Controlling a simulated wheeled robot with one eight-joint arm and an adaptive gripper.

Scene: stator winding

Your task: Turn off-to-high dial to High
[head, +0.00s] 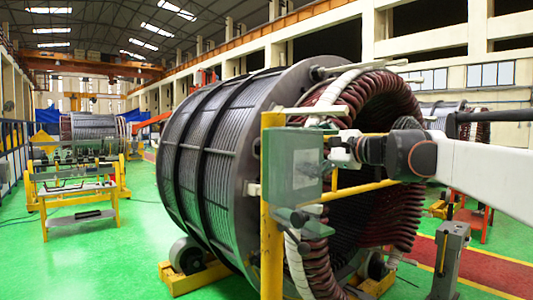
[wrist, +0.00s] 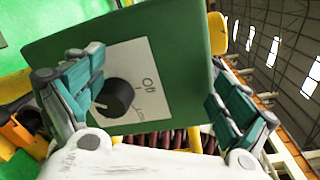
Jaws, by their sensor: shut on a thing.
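The green control box (head: 293,168) is mounted on a yellow post in the head view. Its front fills the middle of the wrist view (wrist: 150,35). A white label plate (wrist: 165,70) on it reads "Off", with smaller lettering below that is hard to read. The black round dial (wrist: 118,96) sits on this plate; I cannot make out its pointer. My gripper (wrist: 155,100) is at the box's face and also shows in the head view (head: 336,158). Its left teal finger is against the dial's left side. The right finger lies near the box's right edge; its contact is unclear.
A large stator (head: 220,150) with dark red coils (head: 400,200) stands behind the box. The yellow post (head: 272,225) and rail are close to my gripper. A grey pedestal (head: 450,260) stands at the lower right.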

